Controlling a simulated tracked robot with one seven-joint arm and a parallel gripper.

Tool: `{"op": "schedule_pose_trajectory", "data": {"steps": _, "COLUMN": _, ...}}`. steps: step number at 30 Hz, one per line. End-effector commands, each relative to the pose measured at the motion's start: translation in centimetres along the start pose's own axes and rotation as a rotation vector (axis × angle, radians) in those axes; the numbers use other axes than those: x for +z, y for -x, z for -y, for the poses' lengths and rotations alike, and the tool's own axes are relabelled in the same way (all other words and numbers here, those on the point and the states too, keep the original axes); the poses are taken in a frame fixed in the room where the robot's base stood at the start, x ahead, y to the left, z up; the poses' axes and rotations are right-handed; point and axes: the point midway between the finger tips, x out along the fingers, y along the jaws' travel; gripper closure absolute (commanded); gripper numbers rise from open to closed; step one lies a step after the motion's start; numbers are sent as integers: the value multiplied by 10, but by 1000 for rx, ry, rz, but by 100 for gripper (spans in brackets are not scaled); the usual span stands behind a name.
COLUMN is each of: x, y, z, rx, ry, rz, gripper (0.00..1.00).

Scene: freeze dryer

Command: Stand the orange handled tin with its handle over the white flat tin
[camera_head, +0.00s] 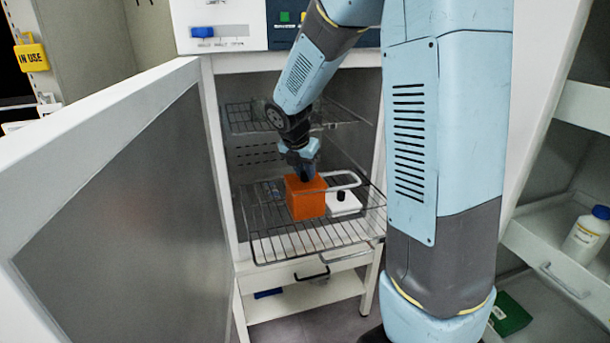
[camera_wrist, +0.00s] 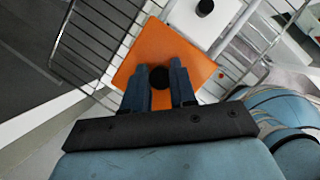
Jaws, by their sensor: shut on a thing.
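The orange handled tin (camera_head: 306,200) is a box at the wire shelf inside the open dryer, upright. My gripper (camera_head: 304,173) points down from above and is shut on its black top knob, which shows between the fingers in the wrist view (camera_wrist: 159,77). Its pale loop handle (camera_head: 346,175) reaches right, above the white flat tin (camera_head: 345,206). That white tin has a black knob and sits on the shelf beside the orange tin; it also shows in the wrist view (camera_wrist: 188,20). I cannot tell whether the orange tin touches the shelf.
The wire shelf (camera_head: 270,244) has bare room at its front and left. Another rack (camera_head: 240,117) lies above. The open dryer door (camera_head: 120,200) stands at the left. A white bottle (camera_head: 587,236) stands on a side shelf at the right.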

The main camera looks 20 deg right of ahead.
Motion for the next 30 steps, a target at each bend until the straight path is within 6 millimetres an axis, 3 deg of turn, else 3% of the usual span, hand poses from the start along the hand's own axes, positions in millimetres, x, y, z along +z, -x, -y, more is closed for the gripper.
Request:
{"op": "schedule_pose_trajectory", "data": {"steps": 3, "x": -6, "y": -13, "z": 0, "rx": -1, "ry": 0, "rz": -1, "gripper": 100}}
{"op": "schedule_pose_trajectory", "data": {"steps": 14, "x": -7, "y": -16, "z": 0, "rx": 1, "ry": 0, "rz": 0, "gripper": 100}}
{"op": "schedule_pose_trajectory", "data": {"steps": 15, "x": -7, "y": -16, "z": 0, "rx": 0, "ry": 0, "rz": 0, "gripper": 71}}
{"op": "schedule_pose_trajectory", "data": {"steps": 22, "x": -7, "y": -16, "z": 0, "rx": 0, "ry": 0, "rz": 0, "gripper": 49}}
{"op": "schedule_pose_trajectory", "data": {"steps": 30, "x": -7, "y": -14, "z": 0, "rx": 1, "ry": 0, "rz": 0, "gripper": 48}}
